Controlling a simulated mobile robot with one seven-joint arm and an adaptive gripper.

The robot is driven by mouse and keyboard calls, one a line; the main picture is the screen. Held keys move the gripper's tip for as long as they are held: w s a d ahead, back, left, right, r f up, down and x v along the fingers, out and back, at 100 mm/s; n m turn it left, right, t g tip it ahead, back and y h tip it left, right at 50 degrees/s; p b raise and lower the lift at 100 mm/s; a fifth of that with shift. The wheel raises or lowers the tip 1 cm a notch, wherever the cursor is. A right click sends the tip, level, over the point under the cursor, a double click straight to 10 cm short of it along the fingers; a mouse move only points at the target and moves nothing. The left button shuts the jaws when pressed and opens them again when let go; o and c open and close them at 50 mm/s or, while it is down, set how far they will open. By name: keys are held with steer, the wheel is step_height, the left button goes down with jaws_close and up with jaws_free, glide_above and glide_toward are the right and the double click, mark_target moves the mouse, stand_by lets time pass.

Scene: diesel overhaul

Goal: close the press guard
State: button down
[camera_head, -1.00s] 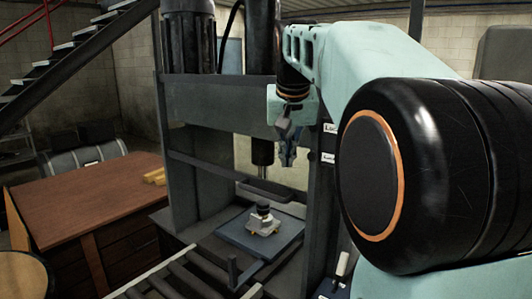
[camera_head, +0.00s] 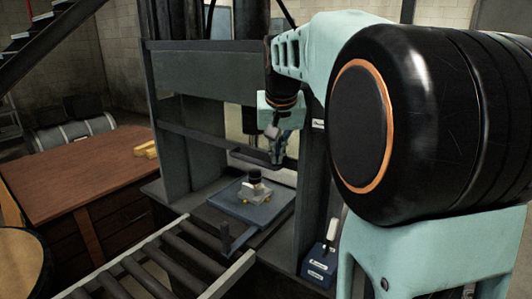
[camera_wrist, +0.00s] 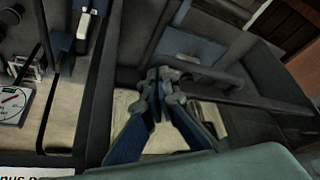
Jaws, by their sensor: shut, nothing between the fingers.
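The press (camera_head: 205,75) is a dark grey frame with two uprights and an open bay in the head view. A thin dark horizontal bar (camera_head: 190,137) crosses the front of its bay at mid-height and looks like part of the guard; the guard's full outline is hard to make out. My gripper (camera_head: 277,161) is shut and empty, pointing down at the right end of the bay, close to this bar. Contact cannot be told. The wrist view shows my gripper (camera_wrist: 158,76) with its fingertips together and a dark bar (camera_wrist: 212,74) just beyond them.
A small pale part (camera_head: 254,191) with a black top sits on a blue plate (camera_head: 232,211) in the bay. A roller conveyor (camera_head: 182,249) leads up to the press. A wooden desk (camera_head: 75,175) stands left. A control box (camera_head: 318,267) is by the right upright.

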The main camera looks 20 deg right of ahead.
steer(key=shift+f, duration=0.15)
step_height(320, 180, down, 31)
steer(key=b, duration=1.9)
steer(key=shift+r, duration=0.2)
steer(key=shift+r, duration=0.1)
